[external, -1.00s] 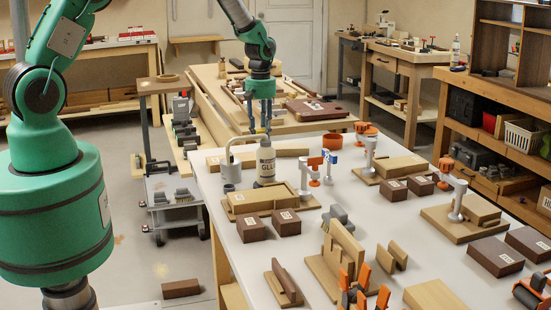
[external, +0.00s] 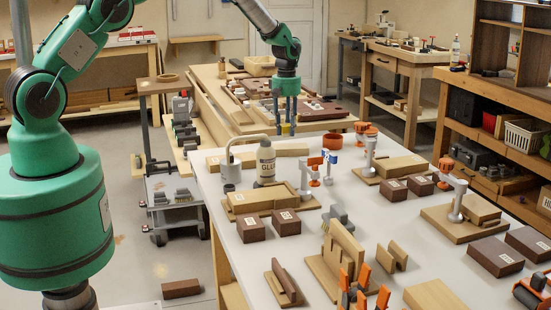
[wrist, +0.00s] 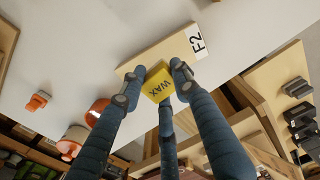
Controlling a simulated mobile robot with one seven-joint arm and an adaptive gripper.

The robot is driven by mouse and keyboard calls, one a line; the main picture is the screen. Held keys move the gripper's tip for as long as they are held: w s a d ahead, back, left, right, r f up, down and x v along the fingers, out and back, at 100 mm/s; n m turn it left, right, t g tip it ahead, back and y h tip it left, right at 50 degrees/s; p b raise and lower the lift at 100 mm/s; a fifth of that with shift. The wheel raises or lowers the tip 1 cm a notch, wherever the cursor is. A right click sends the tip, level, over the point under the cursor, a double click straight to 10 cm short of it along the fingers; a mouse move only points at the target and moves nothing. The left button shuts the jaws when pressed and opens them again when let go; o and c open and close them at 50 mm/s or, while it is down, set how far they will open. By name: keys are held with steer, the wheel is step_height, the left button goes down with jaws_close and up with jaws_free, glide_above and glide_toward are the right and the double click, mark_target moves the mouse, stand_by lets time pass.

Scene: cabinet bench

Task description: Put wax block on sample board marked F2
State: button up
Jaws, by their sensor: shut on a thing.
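The yellow wax block (wrist: 157,88), lettered WAX, is held between the blue-grey fingers of my gripper (wrist: 155,78). My gripper (external: 286,127) also shows in the external view, raised near the far edge of the white bench, with a bit of the yellow block (external: 286,129) at its fingertips. The pale wooden sample board with the F2 label (wrist: 165,50) shows just beyond the block in the wrist view, partly covered by the fingers. In the external view the board (external: 285,150) lies behind the glue bottle. I cannot tell the height gap between block and board.
The glue bottle (external: 266,162) and a grey pipe-like stand (external: 229,170) stand in front of the board. An orange cup (external: 333,141) and an orange-and-grey clamp (external: 314,170) are to the right. Wooden blocks and fixtures crowd the bench.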

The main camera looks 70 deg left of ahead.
mark_target(286, 136)
steer(key=shift+f+b, duration=0.35)
steer(key=shift+f, duration=1.4)
steer(key=shift+f, duration=0.15)
steer(key=o, duration=1.1)
step_height(286, 136, up, 12)
steer(key=shift+r+p, duration=0.15)
steer(key=shift+p, duration=0.7)
